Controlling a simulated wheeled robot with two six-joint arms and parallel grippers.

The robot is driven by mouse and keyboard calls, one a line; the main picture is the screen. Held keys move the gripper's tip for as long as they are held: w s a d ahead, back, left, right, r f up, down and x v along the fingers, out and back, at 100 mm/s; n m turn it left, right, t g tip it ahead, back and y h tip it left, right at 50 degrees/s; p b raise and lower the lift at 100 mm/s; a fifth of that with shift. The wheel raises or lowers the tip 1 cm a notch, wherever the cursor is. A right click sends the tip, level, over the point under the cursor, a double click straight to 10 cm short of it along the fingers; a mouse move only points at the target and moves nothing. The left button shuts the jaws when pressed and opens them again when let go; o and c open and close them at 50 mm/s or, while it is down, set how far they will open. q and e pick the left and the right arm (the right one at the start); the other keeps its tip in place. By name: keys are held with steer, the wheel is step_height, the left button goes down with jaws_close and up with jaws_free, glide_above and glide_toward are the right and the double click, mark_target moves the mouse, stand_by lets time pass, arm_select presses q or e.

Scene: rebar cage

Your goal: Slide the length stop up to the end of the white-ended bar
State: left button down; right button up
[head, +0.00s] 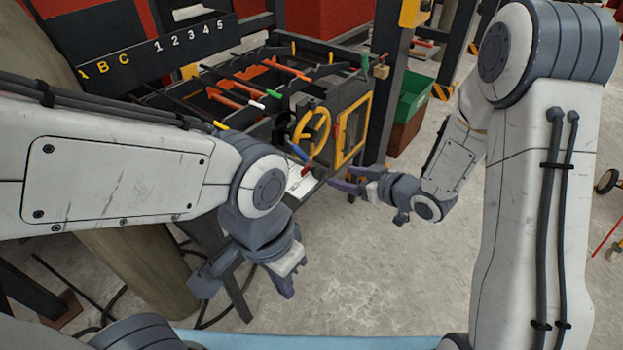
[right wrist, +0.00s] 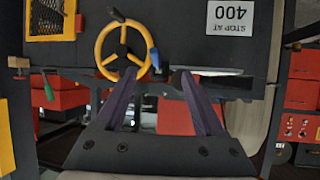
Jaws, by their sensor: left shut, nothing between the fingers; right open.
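The white-ended bar (head: 257,104) lies among several bars on the machine's rack in the head view, its white tip pointing toward me. I cannot pick out the length stop with certainty. A yellow handwheel (head: 312,130) is on the machine's near side; it also shows in the right wrist view (right wrist: 123,51), with a blue handle (right wrist: 154,57) beside its rim. My right gripper (head: 345,182) is open and empty, in front of the machine and close to the wheel; its fingers also show in the right wrist view (right wrist: 160,92). My left gripper (head: 286,284) is shut and empty, low over the floor.
A "STOP AT 400" label (right wrist: 230,17) appears upside down in the right wrist view. A yellow-framed mesh panel (head: 353,131) is right of the wheel. Dark cables lie on the floor at lower left. Floor between my arms is clear.

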mark_target(311, 167)
steer(key=y, duration=0.2)
steer(key=s+y+b, duration=0.1)
steer(key=y, duration=0.1)
steer(key=s+t+y+b, duration=0.1)
steer(key=y, duration=0.1)
steer(key=shift+s+a+f, duration=0.1)
steer(key=shift+s+a, duration=0.05)
steer(key=shift+a, duration=0.15)
arm_select(q)
steer(key=shift+f+p, duration=0.55)
steer(key=shift+p, duration=0.25)
arm_select(e)
steer(key=x, duration=0.9)
steer(key=shift+w+a, duration=0.25)
steer(key=shift+a, duration=0.05)
jaws_close()
